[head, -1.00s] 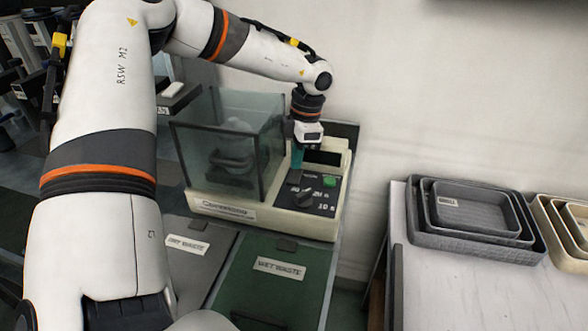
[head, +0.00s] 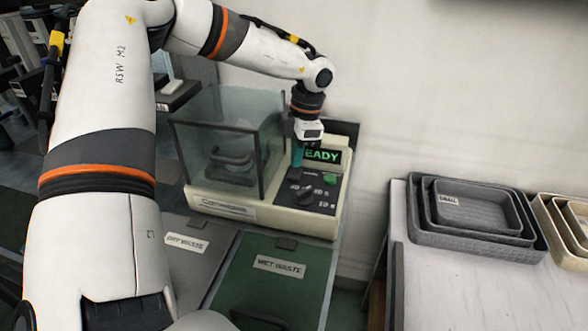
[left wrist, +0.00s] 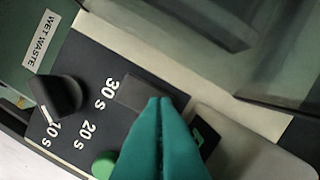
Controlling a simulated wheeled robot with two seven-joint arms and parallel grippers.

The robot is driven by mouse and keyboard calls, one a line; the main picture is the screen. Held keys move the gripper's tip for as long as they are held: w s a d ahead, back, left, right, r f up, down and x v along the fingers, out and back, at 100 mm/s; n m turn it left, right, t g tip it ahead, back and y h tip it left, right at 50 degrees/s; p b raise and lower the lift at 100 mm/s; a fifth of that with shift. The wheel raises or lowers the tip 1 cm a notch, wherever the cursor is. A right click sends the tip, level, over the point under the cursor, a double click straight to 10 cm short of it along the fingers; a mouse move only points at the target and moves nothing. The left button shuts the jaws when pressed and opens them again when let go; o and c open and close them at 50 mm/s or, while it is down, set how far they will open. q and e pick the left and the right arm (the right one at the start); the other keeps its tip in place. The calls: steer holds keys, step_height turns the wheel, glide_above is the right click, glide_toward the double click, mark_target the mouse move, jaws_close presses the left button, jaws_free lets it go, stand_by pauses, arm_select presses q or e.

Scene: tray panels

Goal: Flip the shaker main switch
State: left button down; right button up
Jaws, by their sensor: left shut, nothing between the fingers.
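The shaker (head: 222,208) is a cream machine with a clear-walled chamber on its left and a dark control panel on its right. Its display (head: 325,156) is lit with green letters ending in "EADY", the start hidden by my gripper. My left gripper (head: 296,165) points down over the panel, its teal fingers shut and empty. In the left wrist view the fingertips (left wrist: 160,100) are at a flat dark grey block (left wrist: 138,93), probably the main switch, partly covering it. I cannot tell whether they touch. My right gripper is not in view.
The panel also has a black knob (head: 304,196) and a round green button (head: 330,179). The chamber wall (head: 268,150) stands close left of my gripper. Green wet waste (head: 270,295) and grey dry waste lids lie in front; nested grey trays (head: 470,253) stand right.

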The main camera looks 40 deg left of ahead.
mark_target(297, 169)
arm_select(q)
step_height(297, 169, up, 6)
steer(key=p, duration=0.2)
stand_by(0.4)
steer(key=shift+r, duration=0.1)
stand_by(0.3)
